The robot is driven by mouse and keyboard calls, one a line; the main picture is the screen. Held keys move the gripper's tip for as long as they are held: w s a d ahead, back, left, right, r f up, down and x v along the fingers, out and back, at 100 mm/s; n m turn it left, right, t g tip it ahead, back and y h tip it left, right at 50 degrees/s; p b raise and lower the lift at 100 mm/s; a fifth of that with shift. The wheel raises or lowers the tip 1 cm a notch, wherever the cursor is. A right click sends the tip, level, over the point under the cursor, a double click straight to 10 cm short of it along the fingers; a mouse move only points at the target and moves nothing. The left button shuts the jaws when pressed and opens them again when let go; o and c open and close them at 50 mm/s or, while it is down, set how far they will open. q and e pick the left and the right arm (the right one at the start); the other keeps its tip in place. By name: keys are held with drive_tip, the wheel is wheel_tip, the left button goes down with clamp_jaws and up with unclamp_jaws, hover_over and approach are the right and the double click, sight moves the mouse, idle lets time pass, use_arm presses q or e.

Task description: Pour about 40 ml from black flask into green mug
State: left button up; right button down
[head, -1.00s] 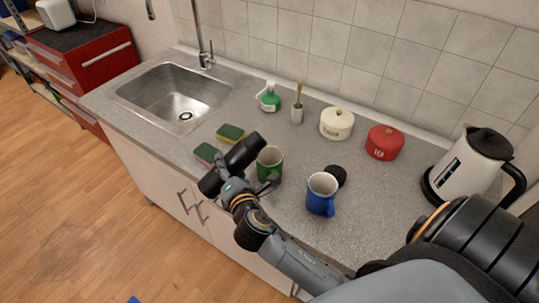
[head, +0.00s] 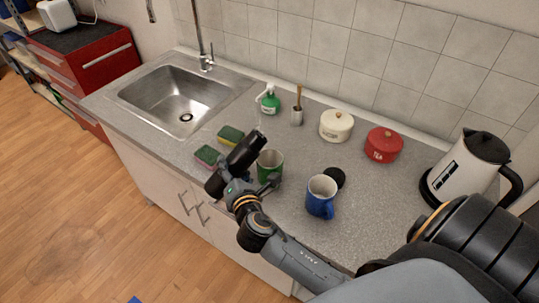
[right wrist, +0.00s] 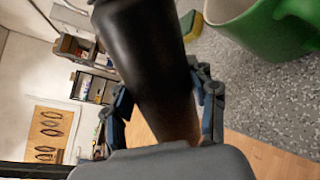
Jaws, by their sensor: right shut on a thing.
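The black flask (head: 240,156) is held tilted at the front of the counter, its upper end leaning up and right beside the green mug (head: 272,172). My right gripper (head: 238,188) is shut on the flask; its fingers (right wrist: 165,105) also show on either side of the flask (right wrist: 145,55) in the right wrist view. The green mug stands upright just right of the flask, and part of it (right wrist: 262,28) shows at the top right of the right wrist view. No stream of liquid shows, and the mug's contents cannot be told. My left gripper is not in view.
A blue mug (head: 319,198) stands right of the green one, with a black round lid (head: 335,177) behind it. Sponges (head: 207,156) lie left of the flask. A soap bottle (head: 268,103), brush holder, white pot (head: 336,126), red pot (head: 383,146) and kettle (head: 468,168) stand behind.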

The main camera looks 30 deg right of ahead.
sight(237, 165)
drive_tip(key=r+p, duration=0.1)
drive_tip(key=d+r+n+p, duration=0.1)
drive_tip(key=r, duration=0.1)
drive_tip(key=shift+s+n+h+p, duration=0.1)
drive_tip(key=shift+n+h+p, duration=0.25)
drive_tip(key=shift+n, duration=0.35)
wheel_tip(237, 165, down, 2)
drive_tip(key=shift+d+f+n+t+h+b, duration=0.1)
drive_tip(key=shift+n+t+h+b, duration=0.25)
drive_tip(key=shift+n+b, duration=0.6)
drive_tip(key=shift+d+r+n+t+p, duration=0.25)
drive_tip(key=shift+r+n+p, duration=0.1)
drive_tip(key=shift+n+p, duration=0.35)
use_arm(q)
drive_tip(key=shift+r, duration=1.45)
use_arm(e)
drive_tip(key=shift+s+d+f+n+t, duration=0.1)
drive_tip(key=shift+d+n+t, duration=0.05)
drive_tip(key=shift+n, duration=0.5)
drive_tip(key=shift+d+f+n+t, duration=0.1)
drive_tip(key=shift+d+n+t, duration=0.05)
drive_tip(key=shift+n, duration=0.45)
